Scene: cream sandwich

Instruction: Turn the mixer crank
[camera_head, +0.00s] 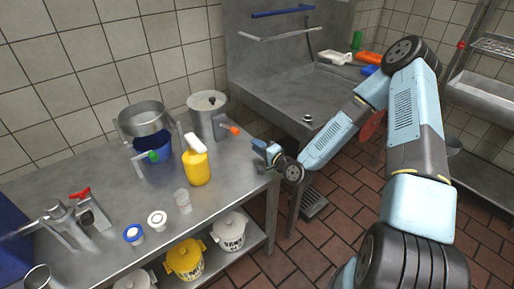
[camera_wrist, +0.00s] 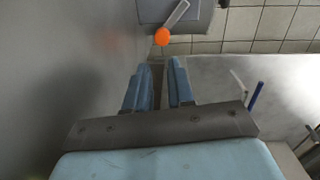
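A metal cylinder with a lid (camera_head: 208,104) stands at the back of the steel counter. A crank with an orange knob (camera_head: 233,131) sticks out from its side. In the wrist view, the orange knob (camera_wrist: 161,36) and its light grey crank arm (camera_wrist: 177,14) are ahead of the fingertips. A second device, a metal bowl on a blue base (camera_head: 157,168), has a crank with a green knob (camera_head: 152,156). I cannot tell from labels which is the mixer. My gripper (camera_head: 263,150) is open and empty near the counter's right edge, apart from the orange knob; its fingers (camera_wrist: 161,70) show a gap.
A yellow bottle with a white top (camera_head: 196,166) stands left of my gripper. A small clear cup (camera_head: 183,200) and two small round containers stand nearer the front. Labelled buckets (camera_head: 185,260) are on the shelf below. A steel sink (camera_head: 300,90) is behind my arm.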

